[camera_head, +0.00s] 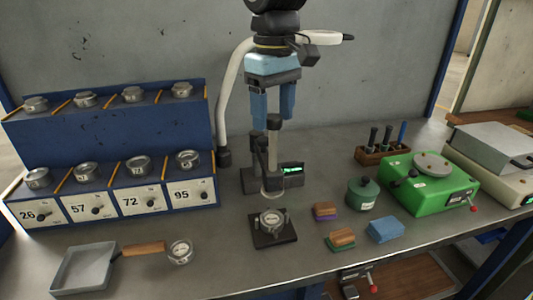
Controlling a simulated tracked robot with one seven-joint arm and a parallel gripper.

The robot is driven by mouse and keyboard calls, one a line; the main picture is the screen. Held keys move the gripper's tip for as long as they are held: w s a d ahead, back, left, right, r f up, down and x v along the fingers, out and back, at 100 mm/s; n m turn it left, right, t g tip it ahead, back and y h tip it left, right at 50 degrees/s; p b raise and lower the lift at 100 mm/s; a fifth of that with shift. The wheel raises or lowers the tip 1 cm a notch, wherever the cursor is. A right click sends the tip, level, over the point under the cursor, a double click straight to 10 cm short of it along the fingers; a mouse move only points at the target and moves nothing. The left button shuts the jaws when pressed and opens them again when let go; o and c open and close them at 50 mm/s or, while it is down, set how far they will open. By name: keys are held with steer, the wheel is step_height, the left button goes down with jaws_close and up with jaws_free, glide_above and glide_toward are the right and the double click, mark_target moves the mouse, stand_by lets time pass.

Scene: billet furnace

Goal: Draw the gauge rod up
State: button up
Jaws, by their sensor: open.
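A gauge stand with a pale upright rod (274,147) and a dark knob at its upper end (273,122) stands mid-bench. I take this rod for the gauge rod. A small green-lit display (291,170) is beside it, and a ring (272,193) sits low in front. My gripper (273,116) points down from above, its two blue fingers apart. The rod's top shows between and just below the fingertips. I cannot tell whether either finger touches it. A round metal dish (271,220) sits on a black block (274,239) in front of the stand.
At left stands a blue rack (110,128) with metal cups and numbered drawers. A grey pan (84,270) and small cup (181,252) lie in front. At right are a green pot (362,194), blocks (386,229) and a green machine (428,184). A pale curved tube (222,105) rises left of my gripper.

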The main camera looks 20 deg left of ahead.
steer(key=shift+r, duration=2.9)
